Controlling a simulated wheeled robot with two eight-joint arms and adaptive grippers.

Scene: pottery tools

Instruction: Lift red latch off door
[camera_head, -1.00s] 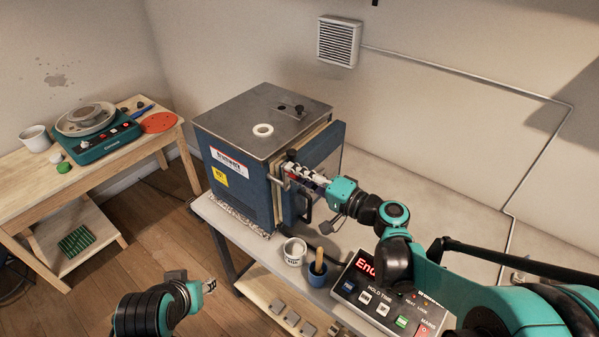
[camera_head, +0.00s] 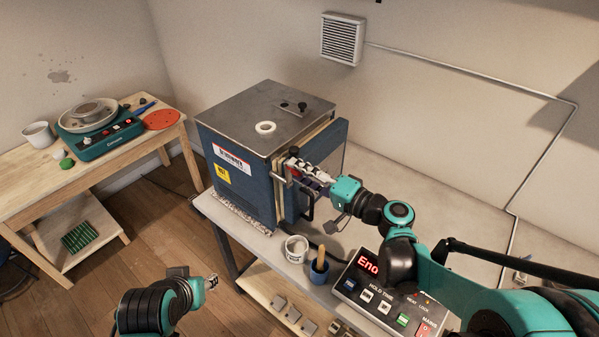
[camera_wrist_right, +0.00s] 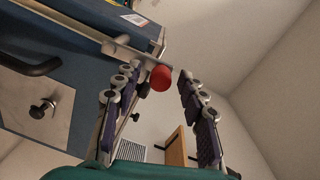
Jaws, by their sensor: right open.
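The red latch knob (camera_wrist_right: 161,77) shows in the right wrist view between the fingertips of my right gripper (camera_wrist_right: 160,82). The fingers stand apart on either side of it; I cannot tell whether either one touches it. In the head view the red latch (camera_head: 294,172) is a small spot at the kiln door's edge, partly hidden by my right gripper (camera_head: 303,171). The blue kiln door (camera_head: 333,150) stands at the kiln's right side. My left gripper (camera_head: 207,283) is low at the front left, away from the kiln, and its fingers are too small to judge.
The kiln (camera_head: 232,143) stands on a grey bench. A white jar (camera_head: 296,249), a blue pot (camera_head: 318,274) with a wooden handle and a control box (camera_head: 385,296) reading "End" stand before it. A wooden table (camera_head: 60,180) with a pottery wheel is at left.

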